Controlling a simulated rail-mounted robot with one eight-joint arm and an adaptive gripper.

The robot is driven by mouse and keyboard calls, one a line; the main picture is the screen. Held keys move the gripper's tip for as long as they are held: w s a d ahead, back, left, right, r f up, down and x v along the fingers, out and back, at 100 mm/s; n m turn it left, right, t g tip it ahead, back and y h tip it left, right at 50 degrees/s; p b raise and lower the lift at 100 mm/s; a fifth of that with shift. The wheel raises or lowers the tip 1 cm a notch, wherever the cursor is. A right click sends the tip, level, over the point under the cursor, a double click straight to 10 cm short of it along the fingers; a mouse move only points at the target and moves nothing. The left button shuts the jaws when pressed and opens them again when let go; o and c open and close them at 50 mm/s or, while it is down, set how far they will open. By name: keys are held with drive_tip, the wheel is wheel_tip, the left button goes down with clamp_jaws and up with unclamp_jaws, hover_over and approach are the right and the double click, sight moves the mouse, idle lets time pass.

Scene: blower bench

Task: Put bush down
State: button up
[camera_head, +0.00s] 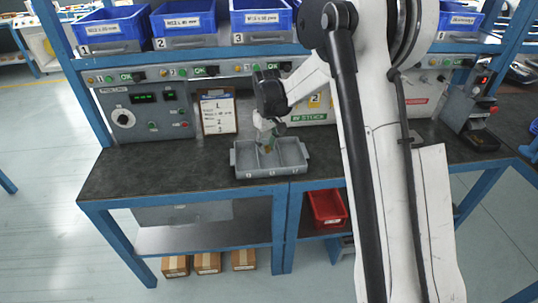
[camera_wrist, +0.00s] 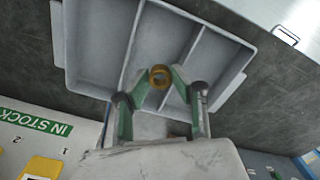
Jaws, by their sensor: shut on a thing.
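A small brass-coloured ring-shaped bush (camera_wrist: 160,77) is pinched between the green fingertips of my gripper (camera_wrist: 155,80). In the head view my gripper (camera_head: 267,141) points down over the grey three-compartment tray (camera_head: 240,173) on the bench. The tray also shows in the wrist view (camera_wrist: 95,40), where the bush appears against the middle compartment, between the two dividers. The compartments look empty. I cannot tell how far the bush is above the tray floor. In the head view the bush is too small and too hidden by the fingers to see clearly.
The dark bench top (camera_head: 130,172) is clear left of the tray. A clipboard (camera_head: 218,113) and a control box (camera_head: 148,112) stand behind. Blue bins (camera_head: 185,22) sit on the shelf above. A device with a red display (camera_head: 468,105) stands at the right.

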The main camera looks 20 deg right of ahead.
sight(269, 160)
drive_tip(key=shift+w+d+f, duration=0.4)
drive_tip(key=shift+w+d, duration=0.05)
drive_tip(key=shift+f, duration=1.95)
drive_tip(key=shift+f+b, duration=0.2)
drive_tip(key=shift+b, duration=0.15)
drive_tip(key=o, duration=0.5)
drive_tip(key=shift+o, duration=0.2)
drive_tip(key=shift+r, duration=0.15)
